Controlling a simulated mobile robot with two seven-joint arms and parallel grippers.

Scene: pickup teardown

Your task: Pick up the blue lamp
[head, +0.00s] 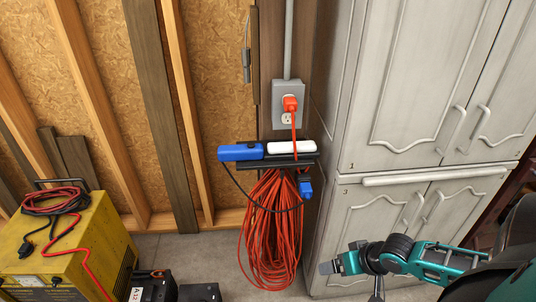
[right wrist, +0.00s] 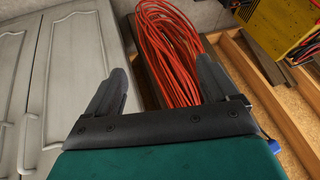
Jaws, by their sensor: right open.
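The blue lamp (head: 240,153) lies on a small dark wall shelf (head: 290,165), next to a white rounded piece (head: 292,147); I cannot tell whether the two are joined. A black cord loops from the blue end down to a blue plug-like piece (head: 306,189) at the shelf's right. My right gripper (head: 328,267) is low in front of the cabinet, below and right of the lamp and apart from it. In the right wrist view the right gripper (right wrist: 162,78) is open and empty, with a small blue bit (right wrist: 273,146) at the right edge. My left gripper is out of view.
A coiled orange cord (head: 272,230) hangs under the shelf, its plug in an outlet (head: 288,105) above. Grey cabinets (head: 415,100) stand at the right. A yellow machine (head: 70,240) with cables and black cases (head: 155,287) are at the lower left.

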